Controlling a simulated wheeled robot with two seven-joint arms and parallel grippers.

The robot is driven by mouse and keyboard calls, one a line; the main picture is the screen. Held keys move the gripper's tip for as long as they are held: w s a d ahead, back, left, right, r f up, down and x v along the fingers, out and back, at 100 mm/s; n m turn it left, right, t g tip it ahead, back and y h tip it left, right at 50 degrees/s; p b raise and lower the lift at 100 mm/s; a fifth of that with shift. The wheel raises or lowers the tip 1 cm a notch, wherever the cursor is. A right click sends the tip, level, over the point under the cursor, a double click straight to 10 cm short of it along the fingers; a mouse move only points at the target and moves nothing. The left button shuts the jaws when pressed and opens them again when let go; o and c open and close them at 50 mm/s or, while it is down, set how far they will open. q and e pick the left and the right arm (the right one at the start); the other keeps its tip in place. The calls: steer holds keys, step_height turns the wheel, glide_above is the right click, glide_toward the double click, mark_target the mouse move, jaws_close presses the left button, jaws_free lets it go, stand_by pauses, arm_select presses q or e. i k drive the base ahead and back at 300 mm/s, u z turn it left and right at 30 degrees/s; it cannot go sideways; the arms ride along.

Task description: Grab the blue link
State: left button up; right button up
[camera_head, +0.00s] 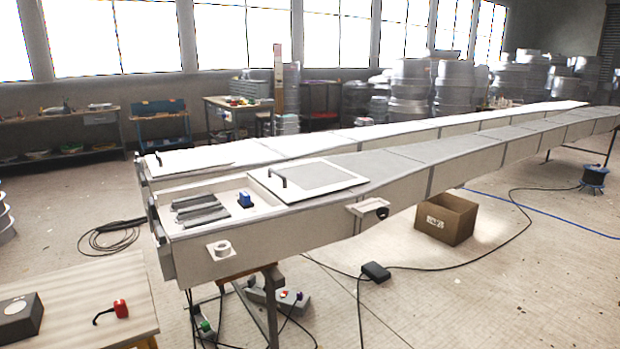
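A small blue object (244,199), which looks like the blue link, stands in the open end section of the long near mould (330,228). It is just right of several grey ribbed bars (200,210) and left of a white hatch panel with a black handle (310,180). It is small in the picture, so its exact shape is hard to tell. Neither of my grippers shows in the head view.
A wooden table (85,305) with a black box (20,317) and a red-handled tool (120,308) is at the lower left. A cardboard box (446,218), a black pedal-like box (375,271) and cables lie on the floor. A second mould runs behind.

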mark_target(245, 198)
steer(key=z, duration=1.05)
steer(key=k, duration=1.3)
steer(key=z, duration=0.5)
steer(key=i, duration=1.85)
steer(key=u, duration=1.9)
steer(key=i, duration=1)
steer(key=u, duration=1.1)
